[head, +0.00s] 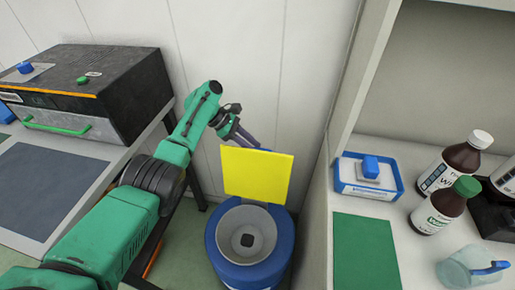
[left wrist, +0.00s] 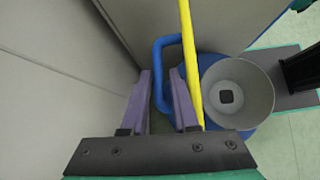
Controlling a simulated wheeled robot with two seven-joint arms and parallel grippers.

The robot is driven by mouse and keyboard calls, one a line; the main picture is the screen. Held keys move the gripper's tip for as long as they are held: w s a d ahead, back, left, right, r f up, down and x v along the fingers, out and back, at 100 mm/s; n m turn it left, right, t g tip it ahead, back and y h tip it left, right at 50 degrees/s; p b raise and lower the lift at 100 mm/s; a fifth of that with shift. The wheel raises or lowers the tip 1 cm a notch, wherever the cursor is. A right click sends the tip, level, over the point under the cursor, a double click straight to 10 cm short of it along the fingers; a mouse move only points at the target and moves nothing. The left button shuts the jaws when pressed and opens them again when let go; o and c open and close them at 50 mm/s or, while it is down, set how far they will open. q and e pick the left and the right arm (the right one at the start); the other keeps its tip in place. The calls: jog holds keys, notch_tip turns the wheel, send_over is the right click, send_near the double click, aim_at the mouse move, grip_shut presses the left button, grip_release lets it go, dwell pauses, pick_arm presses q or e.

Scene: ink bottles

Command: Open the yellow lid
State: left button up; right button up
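The yellow lid (head: 257,174) stands upright at the back of the blue bin (head: 224,256), and the bin's grey funnel-shaped mouth (head: 247,233) is uncovered. In the left wrist view the yellow lid (left wrist: 190,55) is nearly edge-on, and the grey mouth (left wrist: 237,90) lies to its right. My left gripper (head: 250,141) is at the lid's upper edge, on the wall side. In the left wrist view the fingers of my left gripper (left wrist: 161,78) are apart, with the lid outside them, right of the right finger. A blue loop (left wrist: 158,75) shows between the fingers. My right gripper is not in view.
A white shelf unit stands right of the bin, holding a blue tray (head: 347,186), brown bottles (head: 455,167), a green mat (head: 365,252) and a clear jug (head: 466,270). A black and grey box (head: 85,95) sits on the left table. A wall is close behind.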

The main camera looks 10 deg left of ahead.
pick_arm(q)
jog(key=v, duration=1.2)
jog(key=shift+b, duration=0.35)
jog(key=shift+s+f, duration=0.1)
